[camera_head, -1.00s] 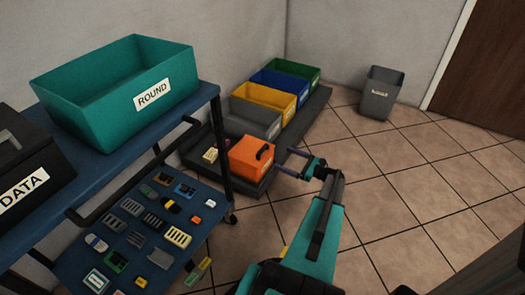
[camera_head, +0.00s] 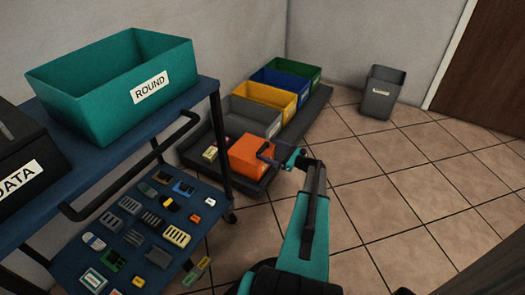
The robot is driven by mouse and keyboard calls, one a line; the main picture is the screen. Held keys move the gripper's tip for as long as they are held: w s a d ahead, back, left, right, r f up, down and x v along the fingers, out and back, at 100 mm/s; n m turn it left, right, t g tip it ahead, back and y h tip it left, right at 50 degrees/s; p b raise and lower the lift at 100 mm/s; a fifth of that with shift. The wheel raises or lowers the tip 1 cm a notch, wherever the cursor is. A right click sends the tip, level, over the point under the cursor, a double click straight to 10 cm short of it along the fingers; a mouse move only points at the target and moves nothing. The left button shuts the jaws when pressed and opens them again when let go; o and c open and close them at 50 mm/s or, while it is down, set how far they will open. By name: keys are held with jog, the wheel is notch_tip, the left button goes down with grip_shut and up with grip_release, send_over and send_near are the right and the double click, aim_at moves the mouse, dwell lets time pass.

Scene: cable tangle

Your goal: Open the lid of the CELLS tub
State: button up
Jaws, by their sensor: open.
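The orange tub (camera_head: 250,158) sits at the near end of the dark floor tray, with its orange lid on top. No label is readable on it, so I cannot tell from lettering that it is the CELLS tub. My gripper (camera_head: 264,151) is open at the right part of its lid, where the dark handle showed earlier. The gripper now covers the handle. I cannot tell whether the fingers are around the handle or just beside it. My teal arm reaches in from the lower right.
Grey (camera_head: 252,117), yellow (camera_head: 272,98), blue (camera_head: 284,83) and green (camera_head: 299,75) bins stand behind the tub. A blue cart (camera_head: 214,90) with the ROUND bin (camera_head: 115,80) and a DATA box (camera_head: 25,160) is at left.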

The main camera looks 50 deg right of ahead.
aim_at(263, 147)
jog(key=shift+b+x, duration=0.35)
jog(key=shift+x, duration=1.55)
